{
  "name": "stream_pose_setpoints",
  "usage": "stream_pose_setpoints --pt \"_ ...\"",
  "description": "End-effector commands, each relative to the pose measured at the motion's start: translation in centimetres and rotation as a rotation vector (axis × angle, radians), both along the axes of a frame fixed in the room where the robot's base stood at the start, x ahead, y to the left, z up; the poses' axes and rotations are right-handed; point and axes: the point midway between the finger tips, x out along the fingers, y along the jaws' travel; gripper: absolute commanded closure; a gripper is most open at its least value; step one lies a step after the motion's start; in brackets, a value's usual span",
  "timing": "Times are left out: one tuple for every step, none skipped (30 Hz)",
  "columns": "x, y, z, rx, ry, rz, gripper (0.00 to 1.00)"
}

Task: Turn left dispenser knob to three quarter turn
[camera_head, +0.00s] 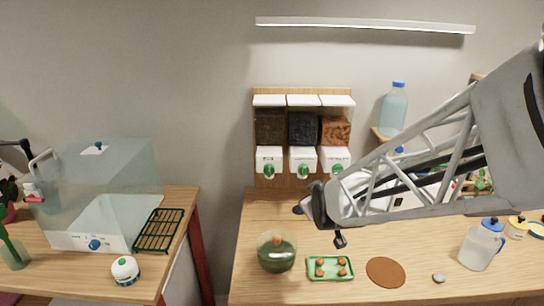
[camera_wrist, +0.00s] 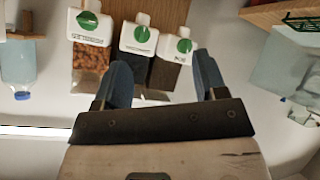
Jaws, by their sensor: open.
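The wall dispenser has three units side by side. The left dispenser (camera_head: 269,128) holds dark brown contents, and its green knob (camera_head: 268,171) sits on a white front. In the wrist view, which is turned over, the left dispenser's knob (camera_wrist: 184,46) is at the right of the row. The knob's exact angle is too small to tell. The middle knob (camera_head: 303,170) and right knob (camera_head: 337,169) are also green. My gripper (camera_head: 320,226) is open and empty, below and in front of the dispensers, apart from the knobs. Its two blue-grey fingers also show in the wrist view (camera_wrist: 162,62).
Below the dispensers the wooden table holds a glass terrarium (camera_head: 277,254), a green tray (camera_head: 330,276), a brown disc (camera_head: 386,272) and a jug (camera_head: 480,248). A water bottle (camera_head: 393,108) stands on a shelf at right. A clear box (camera_head: 105,195) is on the left table.

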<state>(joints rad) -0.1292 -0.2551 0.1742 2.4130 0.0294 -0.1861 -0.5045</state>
Motion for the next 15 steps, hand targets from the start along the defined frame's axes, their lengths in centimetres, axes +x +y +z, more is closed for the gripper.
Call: stream_pose_setpoints --pt "1.1 0.6 -0.5 -0.016 -0.034 0.019 0.35" --pt "1.7 0.9 -0.7 -0.027 -0.06 0.03 0.35" --pt "2.5 1.4 -0.9 -0.041 -0.094 0.044 0.35" --pt "3.1 1.7 -1.0 -0.053 -0.121 0.055 0.35" --pt "3.7 2.0 -1.1 -0.063 -0.147 0.063 0.35" --pt "4.4 2.4 -1.3 -0.079 -0.182 0.076 0.35" --pt "4.9 2.8 -1.5 -0.09 -0.208 0.085 0.35" --pt "5.4 3.1 -1.7 -0.102 -0.233 0.094 0.35" --pt "6.1 3.6 -1.9 -0.119 -0.268 0.104 0.35" --pt "6.5 3.9 -2.1 -0.13 -0.294 0.111 0.35" --pt "7.0 4.2 -2.2 -0.143 -0.32 0.118 0.35" --pt "7.6 4.6 -2.4 -0.159 -0.356 0.127 0.35" --pt "8.0 5.0 -2.6 -0.171 -0.383 0.133 0.35" --pt "8.4 5.3 -2.8 -0.184 -0.409 0.14 0.35" --pt "8.8 5.8 -3.0 -0.2 -0.444 0.146 0.35"
